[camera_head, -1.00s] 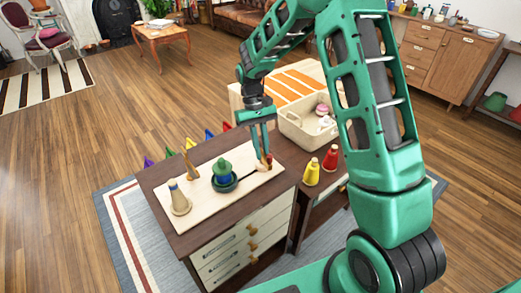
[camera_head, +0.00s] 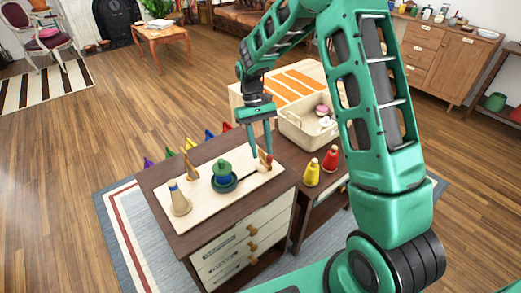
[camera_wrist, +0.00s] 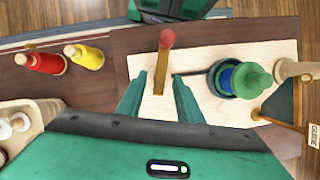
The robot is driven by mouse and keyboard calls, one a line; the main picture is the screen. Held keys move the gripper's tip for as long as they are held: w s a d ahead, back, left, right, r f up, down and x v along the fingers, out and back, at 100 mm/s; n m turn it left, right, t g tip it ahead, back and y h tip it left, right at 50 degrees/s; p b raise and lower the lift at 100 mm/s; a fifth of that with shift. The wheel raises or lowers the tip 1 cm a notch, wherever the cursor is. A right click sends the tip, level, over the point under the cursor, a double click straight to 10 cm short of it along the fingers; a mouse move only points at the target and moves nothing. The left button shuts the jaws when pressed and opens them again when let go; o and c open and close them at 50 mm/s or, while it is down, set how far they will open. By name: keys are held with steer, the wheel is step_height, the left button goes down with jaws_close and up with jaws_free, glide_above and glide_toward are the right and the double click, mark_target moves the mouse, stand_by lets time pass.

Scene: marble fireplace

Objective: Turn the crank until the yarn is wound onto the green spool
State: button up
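The green spool (camera_head: 222,168) stands upright in a dark green round base on a pale board (camera_head: 205,213), with a blue band under its top. It also shows in the wrist view (camera_wrist: 254,80). A dark rod runs from the base toward the crank (camera_wrist: 160,75), a wooden arm with a red knob. A pale cone (camera_head: 180,203) stands at the board's left end. My gripper (camera_head: 260,148) is over the crank end; in the wrist view its fingers (camera_wrist: 158,82) are apart on either side of the crank arm, with visible gaps. I cannot make out a yarn strand.
A wooden guide piece (camera_head: 191,165) stands on the board. Yellow (camera_head: 312,173) and red (camera_head: 330,159) cones stand to the right, near a cream bin (camera_head: 298,130). Several small coloured pennants line the cabinet's far edge. Drawer knobs stick out at the cabinet's front.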

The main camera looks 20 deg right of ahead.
steer(key=v, duration=0.9)
steer(key=shift+w+r, duration=0.2)
steer(key=shift+r, duration=0.15)
steer(key=s+d+r+m+t, duration=0.1)
steer(key=s+d+r+m, duration=0.1)
steer(key=s+d+r, duration=0.35)
steer(key=s+d+r+m+t, duration=0.1)
steer(key=s+d+r, duration=0.2)
steer(key=s+d, duration=0.55)
steer(key=s+d+f+m+t, duration=0.1)
steer(key=s+m, duration=0.1)
steer(key=s, duration=0.9)
steer(key=s+d+f+m+t, duration=0.1)
steer(key=s+m, duration=0.1)
steer(key=s, duration=0.9)
steer(key=shift+s+d+t, duration=0.25)
steer(key=shift+d+t, duration=0.05)
steer(key=shift+d, duration=0.1)
